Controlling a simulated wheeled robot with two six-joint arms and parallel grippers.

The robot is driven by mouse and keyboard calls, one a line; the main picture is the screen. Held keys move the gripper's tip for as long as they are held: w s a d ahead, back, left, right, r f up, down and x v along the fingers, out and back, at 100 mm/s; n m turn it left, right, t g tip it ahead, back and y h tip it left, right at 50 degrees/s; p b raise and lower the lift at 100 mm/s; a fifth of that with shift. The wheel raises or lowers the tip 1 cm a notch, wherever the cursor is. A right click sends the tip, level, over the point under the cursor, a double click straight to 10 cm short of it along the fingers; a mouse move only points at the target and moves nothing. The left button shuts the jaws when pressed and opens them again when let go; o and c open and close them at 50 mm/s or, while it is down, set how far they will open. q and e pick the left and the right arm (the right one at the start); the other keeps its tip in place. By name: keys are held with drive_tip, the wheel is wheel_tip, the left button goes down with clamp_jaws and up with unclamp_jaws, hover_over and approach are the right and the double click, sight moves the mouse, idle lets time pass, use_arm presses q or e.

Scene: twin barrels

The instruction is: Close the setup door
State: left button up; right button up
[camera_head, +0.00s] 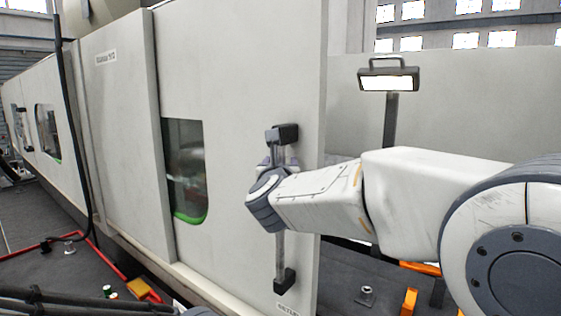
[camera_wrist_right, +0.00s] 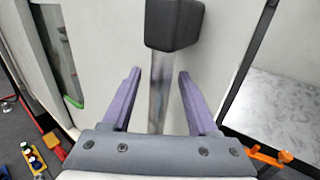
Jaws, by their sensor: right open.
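The setup door (camera_head: 240,75) is a large light-grey panel with a green-edged window (camera_head: 186,170). Its vertical bar handle (camera_head: 280,250) has dark end mounts and sits near the door's right edge. My right arm reaches in from the right, and its wrist covers the middle of the handle in the head view. In the right wrist view my right gripper (camera_wrist_right: 158,95) is open, with a purple finger on each side of the handle bar (camera_wrist_right: 158,95). Gaps show between the bar and both fingers. The dark upper mount (camera_wrist_right: 174,24) is just beyond the fingertips. I cannot identify my left gripper in the head view.
An opening lies right of the door's edge, with a lamp (camera_head: 388,78) on a post behind it. Orange parts (camera_head: 409,301) lie low at the right. A red-edged floor area (camera_head: 110,262) with small items is at lower left.

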clamp_jaws()
idle(1.3)
